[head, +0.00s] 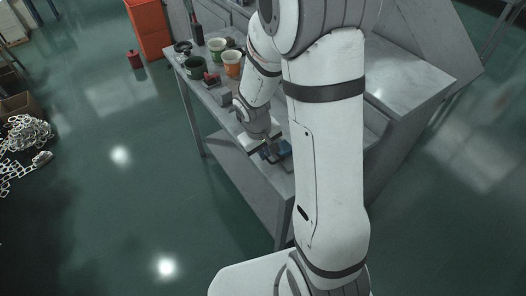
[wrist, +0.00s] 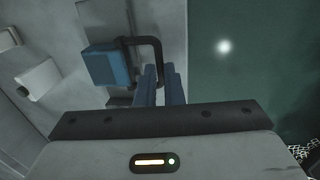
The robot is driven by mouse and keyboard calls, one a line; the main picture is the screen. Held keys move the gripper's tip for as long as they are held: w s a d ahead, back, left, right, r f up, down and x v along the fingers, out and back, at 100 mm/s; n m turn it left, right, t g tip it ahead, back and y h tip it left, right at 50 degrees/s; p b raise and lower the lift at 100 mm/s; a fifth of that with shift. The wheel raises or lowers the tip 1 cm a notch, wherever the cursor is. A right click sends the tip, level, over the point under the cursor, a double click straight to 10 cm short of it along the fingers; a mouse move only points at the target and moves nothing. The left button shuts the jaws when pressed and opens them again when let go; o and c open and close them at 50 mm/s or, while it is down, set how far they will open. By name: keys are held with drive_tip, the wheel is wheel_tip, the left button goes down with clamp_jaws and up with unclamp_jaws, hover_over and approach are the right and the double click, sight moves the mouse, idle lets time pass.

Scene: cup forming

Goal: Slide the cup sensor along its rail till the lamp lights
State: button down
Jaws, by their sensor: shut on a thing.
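A blue block (wrist: 103,63), which looks like the cup sensor, sits against a grey surface in the wrist view, with a dark bent handle (wrist: 148,41) on its right. My gripper (wrist: 160,72) has its two blue fingers closed around the handle's lower end, right of the block. In the head view my gripper (head: 269,150) is low at the near end of the grey bench, beside a small blue part. My arm hides much of that spot. I cannot clearly make out the rail, and no sensor lamp can be told in either view.
The grey bench (head: 262,185) carries a green cup (head: 217,46), an orange cup (head: 232,66), a dark pot (head: 197,68) and a red item (head: 211,80). An orange crate (head: 148,28) and a red can (head: 134,60) stand on the green floor. Floor left of the bench is mostly clear.

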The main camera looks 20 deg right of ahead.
drive_tip(key=shift+w+a, duration=0.1)
drive_tip(key=shift+w, duration=0.1)
drive_tip(key=c, duration=1.5)
unclamp_jaws()
drive_tip(key=shift+c, duration=0.2)
wheel_tip(320, 180, up, 8)
drive_tip(key=a, duration=0.1)
drive_tip(key=shift+s+a+f, duration=0.15)
drive_tip(key=shift+s+a, duration=0.05)
